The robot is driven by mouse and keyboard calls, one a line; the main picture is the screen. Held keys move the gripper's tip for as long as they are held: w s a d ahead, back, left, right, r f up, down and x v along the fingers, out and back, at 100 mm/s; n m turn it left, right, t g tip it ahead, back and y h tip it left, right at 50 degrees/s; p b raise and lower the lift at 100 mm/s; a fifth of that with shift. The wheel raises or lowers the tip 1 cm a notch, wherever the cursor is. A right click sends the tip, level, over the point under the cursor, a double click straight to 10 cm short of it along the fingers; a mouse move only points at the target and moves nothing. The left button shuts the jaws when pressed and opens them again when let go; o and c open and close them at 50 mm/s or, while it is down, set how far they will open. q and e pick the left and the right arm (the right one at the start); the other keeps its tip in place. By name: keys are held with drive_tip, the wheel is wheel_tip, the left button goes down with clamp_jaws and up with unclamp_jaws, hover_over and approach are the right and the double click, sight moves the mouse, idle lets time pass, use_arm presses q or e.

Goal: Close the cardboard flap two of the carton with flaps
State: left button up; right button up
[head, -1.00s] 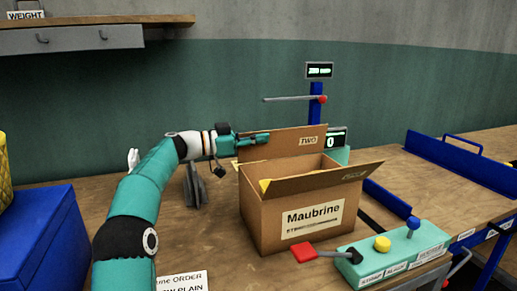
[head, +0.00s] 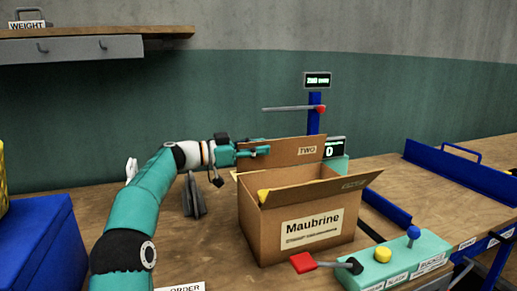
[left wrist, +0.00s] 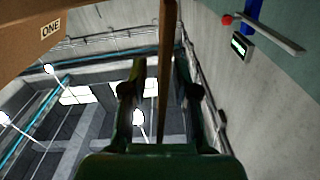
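The open cardboard carton (head: 262,222) labelled Maubrine stands on the wooden bench in the head view. Its far flap, marked TWO (head: 290,150), stands up at the back; the near flap, marked ONE in the left wrist view (left wrist: 70,22), is folded outward. My left gripper (head: 262,151) is at the left end of flap two. In the left wrist view the gripper's fingers (left wrist: 163,90) are apart, with the brown flap edge-on between them and gaps visible on both sides. Something yellow (head: 263,195) shows inside the carton. My right gripper is out of view.
A teal control box (head: 395,262) with a yellow button, a blue knob and a red-ended lever is at the carton's front right. A blue post (head: 314,115) with a display and lever stands behind. A blue bin (head: 40,245) is at left.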

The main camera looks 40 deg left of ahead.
use_arm(q)
drive_tip(key=v, duration=1.2)
